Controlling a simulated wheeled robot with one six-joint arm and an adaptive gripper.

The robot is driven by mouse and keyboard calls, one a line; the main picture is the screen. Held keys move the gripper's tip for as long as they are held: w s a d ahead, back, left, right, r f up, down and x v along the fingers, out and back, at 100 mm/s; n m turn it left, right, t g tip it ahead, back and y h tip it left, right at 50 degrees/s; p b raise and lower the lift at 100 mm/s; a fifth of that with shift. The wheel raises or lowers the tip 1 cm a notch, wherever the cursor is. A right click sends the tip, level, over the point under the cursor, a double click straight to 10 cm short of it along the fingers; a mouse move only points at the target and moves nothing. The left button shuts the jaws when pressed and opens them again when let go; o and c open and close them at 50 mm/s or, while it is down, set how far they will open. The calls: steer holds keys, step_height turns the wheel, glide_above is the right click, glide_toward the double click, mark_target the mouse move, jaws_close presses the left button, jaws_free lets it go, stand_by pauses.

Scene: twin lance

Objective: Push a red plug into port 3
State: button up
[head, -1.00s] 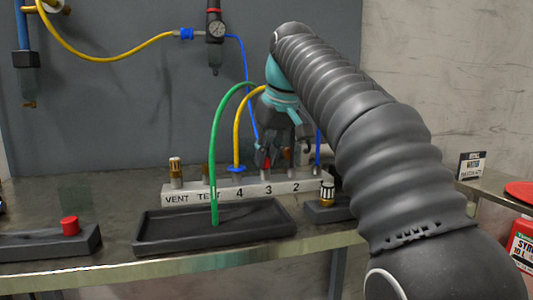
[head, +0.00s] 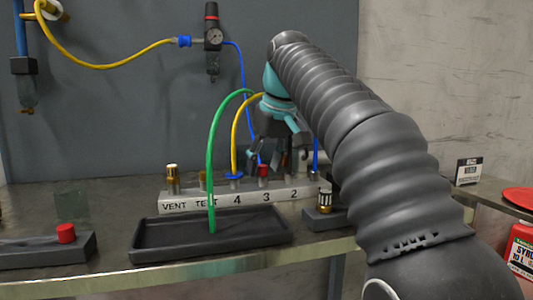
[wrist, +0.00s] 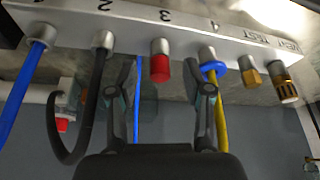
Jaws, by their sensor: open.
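A red plug (head: 263,170) stands in the metal collar of port 3 on the pale manifold (head: 177,206). In the wrist view the red plug (wrist: 160,68) points straight out of the collar under the number 3; its inserted part is hidden. My gripper (head: 277,158) is open above the manifold around port 3. In the wrist view its fingers (wrist: 165,80) are spread on either side of the plug, with gaps, and nothing is held.
Port 4 holds a yellow hose with a blue collar (wrist: 219,66); port 2 holds a black hose (wrist: 97,80). A blue hose (wrist: 38,60) stands beyond. A green hose (head: 211,150) arches before the manifold, over a black tray (head: 150,252). Another red piece (head: 66,232) sits at left.

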steer(key=v, duration=0.7)
steer(key=shift+r, duration=0.1)
stand_by(0.5)
